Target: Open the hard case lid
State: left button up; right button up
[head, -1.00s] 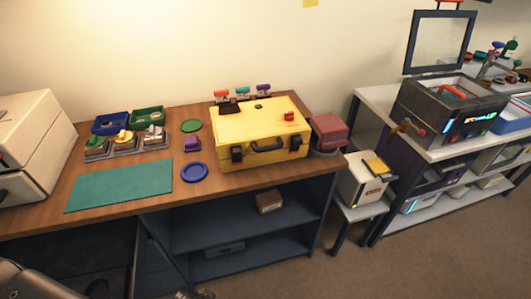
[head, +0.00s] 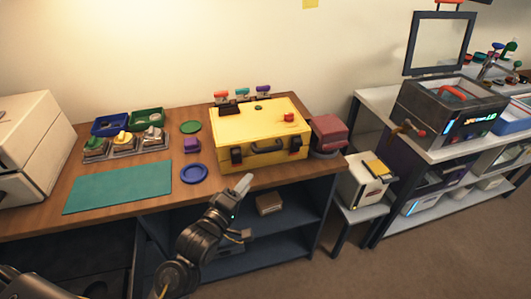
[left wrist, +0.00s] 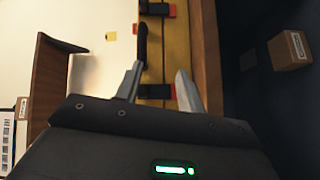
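The yellow hard case (head: 262,127) stands on the wooden bench with its lid down. Its front has a dark handle (head: 267,148), a left latch (head: 237,155) and a right latch (head: 296,143). My left gripper (head: 245,183) is in front of and below the case front, near the bench edge. In the left wrist view the fingers of my left gripper (left wrist: 160,88) are apart, with a black-and-red latch (left wrist: 155,91) showing between them. I see no contact with the case (left wrist: 179,45). My right gripper is not in view.
The green mat (head: 118,187) is bare.

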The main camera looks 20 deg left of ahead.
pick_arm(q)
jog(key=shift+w+d+r+n+t+h, duration=0.15)
jog(key=shift+w+r+n+t, duration=0.15)
jog(key=shift+r, duration=0.3)
jog(key=shift+w+d+r+n+t+h, duration=0.15)
jog(key=shift+w+r+n+t, duration=0.15)
jog(key=shift+r, duration=0.25)
jog(key=p+x, duration=0.1)
jog(key=x, duration=0.9)
jog(key=shift+w+p, duration=0.25)
jog(key=shift+p, duration=0.05)
jog(key=shift+c, duration=0.3)
grip_shut()
